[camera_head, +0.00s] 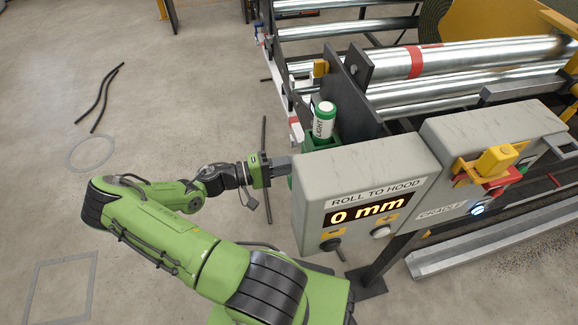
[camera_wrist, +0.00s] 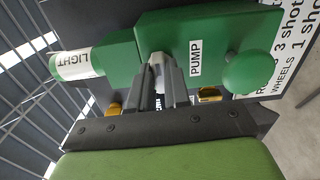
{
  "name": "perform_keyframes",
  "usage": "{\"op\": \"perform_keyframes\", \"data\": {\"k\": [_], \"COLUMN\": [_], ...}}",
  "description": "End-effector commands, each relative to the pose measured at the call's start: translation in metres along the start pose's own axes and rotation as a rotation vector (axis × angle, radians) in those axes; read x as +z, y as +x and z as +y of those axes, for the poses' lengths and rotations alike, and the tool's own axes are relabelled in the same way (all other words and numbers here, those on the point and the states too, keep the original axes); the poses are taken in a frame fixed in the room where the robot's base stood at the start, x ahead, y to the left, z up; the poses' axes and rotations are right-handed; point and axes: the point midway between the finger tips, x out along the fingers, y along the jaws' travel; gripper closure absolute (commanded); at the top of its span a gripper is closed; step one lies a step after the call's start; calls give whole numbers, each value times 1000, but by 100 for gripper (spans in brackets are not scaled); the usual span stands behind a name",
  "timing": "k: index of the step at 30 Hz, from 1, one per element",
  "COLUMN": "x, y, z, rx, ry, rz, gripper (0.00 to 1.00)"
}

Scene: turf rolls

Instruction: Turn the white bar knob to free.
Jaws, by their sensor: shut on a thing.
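In the wrist view my gripper (camera_wrist: 162,78) reaches to the face of a green box (camera_wrist: 212,40) labelled PUMP. Its two grey fingers are shut on the white bar knob (camera_wrist: 157,59), of which only a pale sliver shows between and beside the fingertips. The knob's marks and exact angle are hidden. In the head view my gripper (camera_head: 281,166) is left of the grey display box, whose edge hides the fingertips and the knob.
A green and white LIGHT cylinder (camera_wrist: 80,64) and a round green button (camera_wrist: 249,72) flank the knob. The grey box (camera_head: 368,170) reads "ROLL TO HOOD 0 mm". A CRADLE box (camera_head: 490,140) carries a yellow handle (camera_head: 497,158). Open floor lies left.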

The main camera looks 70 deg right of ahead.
Motion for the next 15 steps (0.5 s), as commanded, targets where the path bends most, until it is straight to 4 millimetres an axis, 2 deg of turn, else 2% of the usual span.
{"op": "perform_keyframes", "data": {"k": [15], "x": [0], "y": [0], "z": [-1], "rx": [-3], "ry": [56], "rz": [-1], "gripper": [100]}}
